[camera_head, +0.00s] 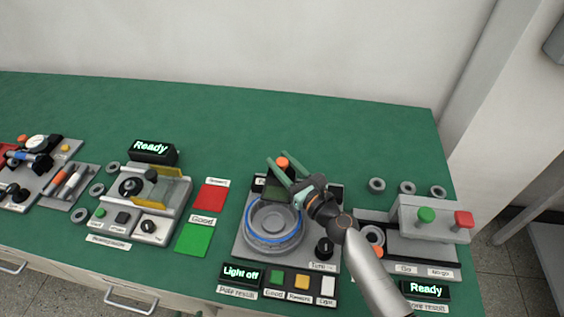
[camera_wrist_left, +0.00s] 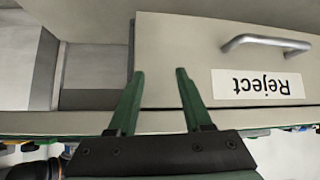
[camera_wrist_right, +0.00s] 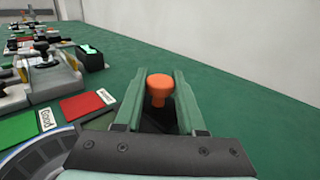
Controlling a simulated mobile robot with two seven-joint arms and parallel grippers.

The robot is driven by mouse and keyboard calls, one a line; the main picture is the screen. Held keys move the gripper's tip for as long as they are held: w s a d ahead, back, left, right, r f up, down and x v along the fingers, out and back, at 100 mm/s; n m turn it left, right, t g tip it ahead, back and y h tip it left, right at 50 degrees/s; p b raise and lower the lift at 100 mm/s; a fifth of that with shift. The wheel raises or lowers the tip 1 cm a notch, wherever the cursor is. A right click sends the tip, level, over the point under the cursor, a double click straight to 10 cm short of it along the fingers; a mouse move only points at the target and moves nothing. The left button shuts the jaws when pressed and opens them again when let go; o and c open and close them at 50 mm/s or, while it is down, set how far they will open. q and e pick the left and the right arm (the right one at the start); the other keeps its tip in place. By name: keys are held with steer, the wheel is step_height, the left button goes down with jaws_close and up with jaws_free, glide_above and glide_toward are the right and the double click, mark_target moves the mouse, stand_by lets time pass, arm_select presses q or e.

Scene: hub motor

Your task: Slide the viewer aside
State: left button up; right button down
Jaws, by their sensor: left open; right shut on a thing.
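An orange knob (camera_head: 282,162) stands at the back of the middle station, which has a round grey turntable (camera_head: 272,222) with a blue ring. I take the knob to be the viewer's handle; the viewer itself is largely hidden behind my right gripper. My right gripper (camera_head: 284,166) reaches over the back of this station, its fingers on either side of the knob. In the right wrist view the orange knob (camera_wrist_right: 159,88) stands between the fingers, which are shut on it. My left gripper (camera_wrist_left: 156,75) is open and empty, facing a grey drawer front labelled "Reject" (camera_wrist_left: 258,84).
A "Light off" display (camera_head: 241,274) and coloured buttons line the station's front. Red (camera_head: 210,197) and green (camera_head: 194,240) mats lie to the left, beside a station with a "Ready" display (camera_head: 152,150). A grey station with green and red knobs (camera_head: 430,222) stands right. Bare green table (camera_head: 340,130) lies behind.

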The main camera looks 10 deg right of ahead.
stand_by(0.6)
steer(key=s+d, duration=0.1)
steer(key=d, duration=0.1)
steer(key=s+d, duration=0.1)
steer(key=d, duration=0.1)
steer(key=s+d, duration=0.1)
steer(key=d, duration=0.2)
steer(key=shift+d+b, duration=0.1)
steer(key=shift+b, duration=0.3)
steer(key=c, duration=0.5)
jaws_free()
steer(key=shift+b+v, duration=1.4)
steer(key=shift+v, duration=4.85)
